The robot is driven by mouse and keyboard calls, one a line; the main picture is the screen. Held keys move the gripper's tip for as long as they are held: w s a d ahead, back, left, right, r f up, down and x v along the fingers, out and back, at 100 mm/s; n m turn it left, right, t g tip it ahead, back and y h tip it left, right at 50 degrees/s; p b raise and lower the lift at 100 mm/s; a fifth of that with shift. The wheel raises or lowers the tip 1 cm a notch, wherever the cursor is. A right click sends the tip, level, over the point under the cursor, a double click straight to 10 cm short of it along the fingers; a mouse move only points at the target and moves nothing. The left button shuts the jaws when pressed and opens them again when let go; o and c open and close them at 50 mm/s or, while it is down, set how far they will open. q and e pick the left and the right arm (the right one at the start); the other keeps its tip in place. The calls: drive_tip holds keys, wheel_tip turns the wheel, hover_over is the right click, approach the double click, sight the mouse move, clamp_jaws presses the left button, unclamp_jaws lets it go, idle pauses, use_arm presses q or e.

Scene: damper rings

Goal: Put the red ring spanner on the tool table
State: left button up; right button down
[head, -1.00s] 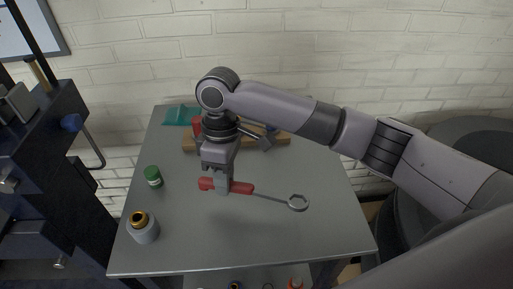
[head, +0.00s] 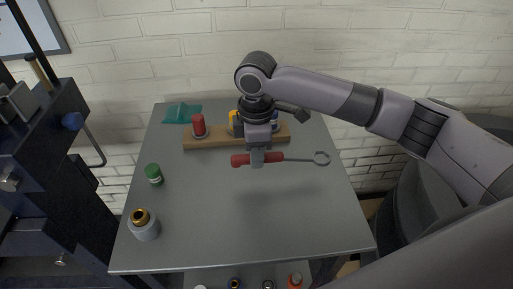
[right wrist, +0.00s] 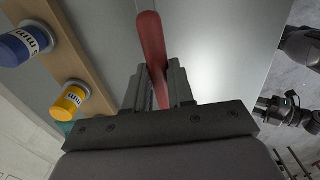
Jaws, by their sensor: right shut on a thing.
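The red ring spanner (head: 237,160) has a red handle and a grey shank ending in an open ring (head: 321,158) at the right. My right gripper (head: 257,162) is shut on its red handle, with the spanner lying roughly level across the picture. It appears over the grey tool table (head: 200,220); I cannot tell how high above the top it is. In the right wrist view the red handle (right wrist: 152,45) stands between the two fingers of the gripper (right wrist: 162,85).
A wooden rack (head: 205,142) at the table's back holds a red piece (head: 198,124) and a yellow one (head: 233,118). A teal item (head: 182,113) lies back left. A green-capped jar (head: 153,174) and a grey pot with a gold ring (head: 143,225) stand left. The table's front middle is clear.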

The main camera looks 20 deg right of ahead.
drive_tip(key=shift+f+b, duration=0.3)
drive_tip(key=shift+f, duration=2.45)
drive_tip(key=c, duration=1.3)
unclamp_jaws()
drive_tip(key=o, duration=0.6)
drive_tip(key=shift+c, duration=0.2)
